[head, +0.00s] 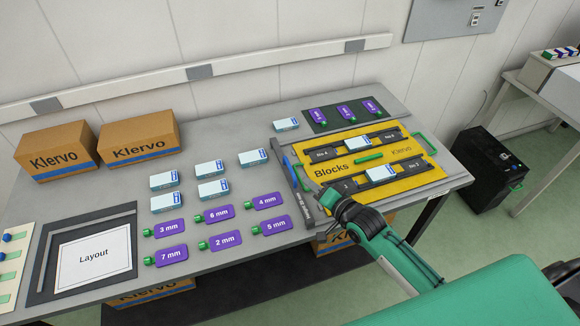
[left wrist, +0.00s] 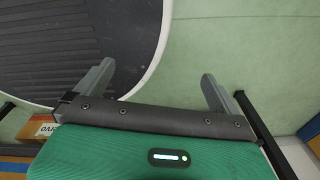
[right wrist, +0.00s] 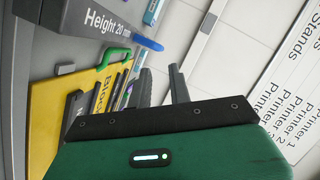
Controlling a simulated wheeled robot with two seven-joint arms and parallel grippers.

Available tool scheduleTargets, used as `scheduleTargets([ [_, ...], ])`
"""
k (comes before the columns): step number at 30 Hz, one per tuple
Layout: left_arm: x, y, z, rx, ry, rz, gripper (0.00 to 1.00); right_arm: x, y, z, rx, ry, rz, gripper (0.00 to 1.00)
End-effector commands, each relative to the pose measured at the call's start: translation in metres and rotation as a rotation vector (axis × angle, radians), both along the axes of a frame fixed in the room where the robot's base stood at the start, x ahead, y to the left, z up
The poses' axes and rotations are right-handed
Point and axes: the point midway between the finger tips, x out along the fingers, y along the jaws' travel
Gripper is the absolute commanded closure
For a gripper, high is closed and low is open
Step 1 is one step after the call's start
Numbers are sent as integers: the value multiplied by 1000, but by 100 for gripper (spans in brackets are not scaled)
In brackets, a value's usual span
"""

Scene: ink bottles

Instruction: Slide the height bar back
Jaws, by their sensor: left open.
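The height bar (head: 291,178) is a dark grey bar along the left end of the yellow blocks tray (head: 337,163), with a blue handle (head: 287,162). In the right wrist view the bar (right wrist: 75,28) reads "Height 20 mm", and its blue handle (right wrist: 147,43) lies just beyond my fingertips. My right gripper (head: 328,200) is near the bar's near end. In the right wrist view my right gripper (right wrist: 159,70) has its fingers a small gap apart, with nothing seen between them. My left gripper (left wrist: 157,72) is open and empty over the floor.
Purple labelled cards (head: 168,229) and white-blue boxes (head: 213,190) stand left of the tray. Klervo cartons (head: 138,142) stand at the back left. A layout board (head: 94,258) lies at the front left. A black bin (head: 490,170) stands right of the table.

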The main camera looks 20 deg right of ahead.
Motion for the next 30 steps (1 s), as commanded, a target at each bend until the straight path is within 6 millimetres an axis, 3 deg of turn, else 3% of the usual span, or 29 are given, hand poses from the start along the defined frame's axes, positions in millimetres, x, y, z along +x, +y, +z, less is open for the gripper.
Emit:
scheduleTargets([
  [5, -5, -4, 8, -4, 7, 0, 0, 30, 10, -4, 0, -2, -1, 80],
  [15, 23, -3, 20, -4, -30, -1, 0, 80, 28, -16, 0, -1, -1, 80],
  [21, 17, -2, 22, -3, -22, -1, 0, 94, 33, -21, 0, 0, -1, 80],
  [30, 10, 0, 22, 0, -12, -1, 0, 97, 35, -22, -1, -1, -1, 80],
])
